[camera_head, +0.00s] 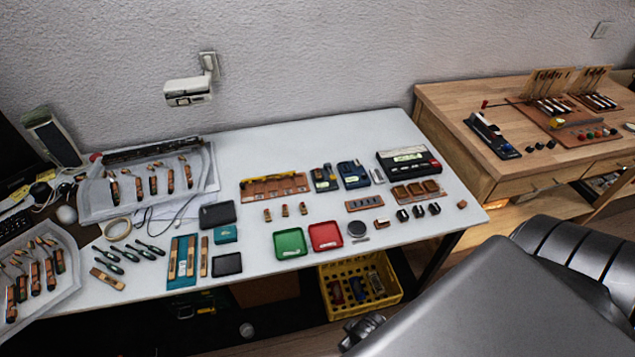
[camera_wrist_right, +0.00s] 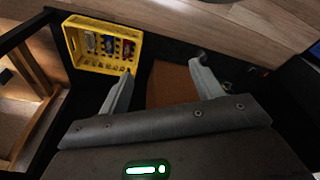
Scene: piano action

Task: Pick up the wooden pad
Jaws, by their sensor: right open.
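Several small wooden pieces lie on the white table (camera_head: 330,140), and I cannot tell for sure which is the wooden pad. A small brown block (camera_head: 462,204) lies alone near the table's right edge. Another brown piece (camera_head: 381,224) lies right of a round grey tin (camera_head: 357,229). Small upright wooden pieces (camera_head: 285,211) stand above the green tray. My right gripper (camera_wrist_right: 162,68) is open and empty in the right wrist view, low beside the table, with the yellow crate beyond it. My left gripper is not in view.
A green tray (camera_head: 290,243) and a red tray (camera_head: 325,236) lie near the front edge. The yellow crate (camera_head: 398,290) stands under the table; it also shows in the wrist view (camera_wrist_right: 75,45). A wooden desk (camera_head: 460,110) stands to the right.

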